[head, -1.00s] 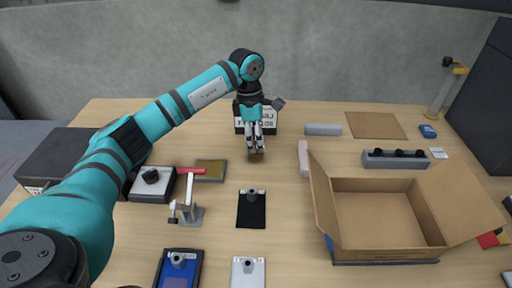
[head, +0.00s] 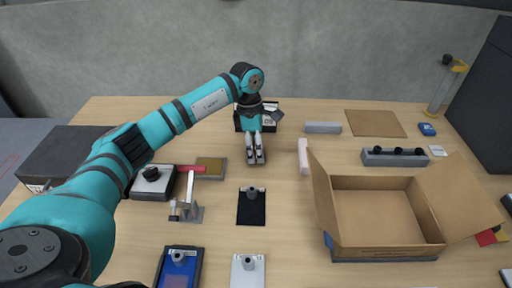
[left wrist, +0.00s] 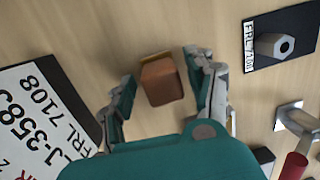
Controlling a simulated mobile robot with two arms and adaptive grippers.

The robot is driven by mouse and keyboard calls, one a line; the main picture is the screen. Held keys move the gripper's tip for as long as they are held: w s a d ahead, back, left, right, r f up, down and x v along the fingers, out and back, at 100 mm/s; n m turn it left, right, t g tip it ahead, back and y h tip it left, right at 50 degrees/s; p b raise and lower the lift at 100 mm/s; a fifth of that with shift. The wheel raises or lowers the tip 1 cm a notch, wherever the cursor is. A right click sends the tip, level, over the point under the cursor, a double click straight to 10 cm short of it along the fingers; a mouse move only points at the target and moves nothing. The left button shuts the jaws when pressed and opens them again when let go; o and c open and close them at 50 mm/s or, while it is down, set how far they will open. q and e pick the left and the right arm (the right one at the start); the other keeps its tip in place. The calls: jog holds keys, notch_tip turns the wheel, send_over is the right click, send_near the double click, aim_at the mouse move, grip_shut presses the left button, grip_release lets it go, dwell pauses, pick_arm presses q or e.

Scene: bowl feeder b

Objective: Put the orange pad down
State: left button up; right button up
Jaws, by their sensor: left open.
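The orange pad (left wrist: 161,82) shows in the left wrist view as a small brown-orange block with a paler yellowish strip along its far edge. It lies between the two fingers of my left gripper (left wrist: 161,70), which is open, with a narrow gap on each side of the block. I cannot tell for sure whether the block rests on the table. In the head view my left gripper (head: 256,160) points down close to the table, behind the black clipboard, and its fingers hide most of the pad. My right gripper is not in view.
A black clipboard (head: 251,210) lies in front of the gripper, and a labelled black box (head: 270,124) stands behind it. An open cardboard box (head: 385,252) and a pink block (head: 303,157) are to the right.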

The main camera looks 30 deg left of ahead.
pick_arm(q)
notch_tip(320, 180, up, 12)
jog(key=a+b, duration=0.1)
jog(key=shift+w+a+r, duration=0.15)
jog(key=shift+w+a, duration=0.1)
jog(key=shift+a, duration=0.1)
dwell(0.5)
